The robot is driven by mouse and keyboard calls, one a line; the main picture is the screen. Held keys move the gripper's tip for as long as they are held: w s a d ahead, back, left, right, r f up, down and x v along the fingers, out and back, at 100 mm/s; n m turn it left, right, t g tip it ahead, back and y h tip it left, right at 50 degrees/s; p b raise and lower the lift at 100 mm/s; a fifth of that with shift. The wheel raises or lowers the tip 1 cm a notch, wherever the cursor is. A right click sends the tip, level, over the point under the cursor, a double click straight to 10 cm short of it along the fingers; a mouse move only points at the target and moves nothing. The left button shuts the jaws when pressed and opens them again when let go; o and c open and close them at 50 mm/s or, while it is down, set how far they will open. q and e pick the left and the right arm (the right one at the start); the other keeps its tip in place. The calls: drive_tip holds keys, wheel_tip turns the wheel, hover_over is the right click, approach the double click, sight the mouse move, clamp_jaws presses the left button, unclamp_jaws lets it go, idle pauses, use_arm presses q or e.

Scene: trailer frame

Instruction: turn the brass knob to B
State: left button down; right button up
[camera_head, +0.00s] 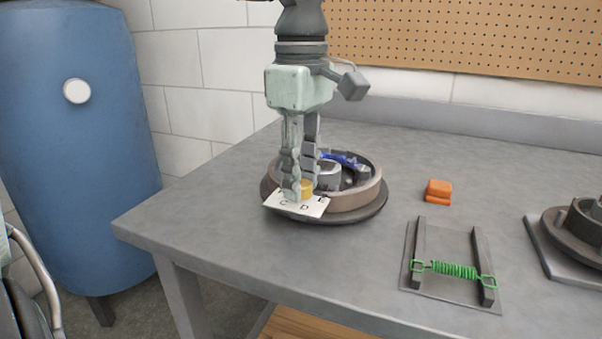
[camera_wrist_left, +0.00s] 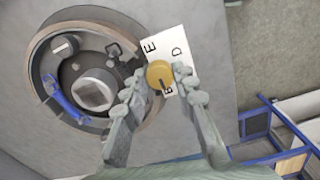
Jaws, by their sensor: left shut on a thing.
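The brass knob (camera_head: 307,187) stands on a white lettered plate (camera_head: 313,207) at the front of a round brake drum (camera_head: 349,198). My left gripper (camera_head: 299,185) reaches down from above, its fingers on either side of the knob and shut on it. In the left wrist view the knob (camera_wrist_left: 159,73) sits between the fingertips (camera_wrist_left: 161,77). A dark line on it points down in the picture, toward a letter that looks like B. E and D show on the plate (camera_wrist_left: 167,45); a finger covers part of it. My right gripper is not in view.
The drum holds a blue part (camera_head: 343,159) and a grey hub. A blue tank (camera_head: 75,140) stands left.

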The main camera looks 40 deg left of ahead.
use_arm(q)
drive_tip(key=c, duration=1.2)
unclamp_jaws()
wheel_tip(320, 180, up, 12)
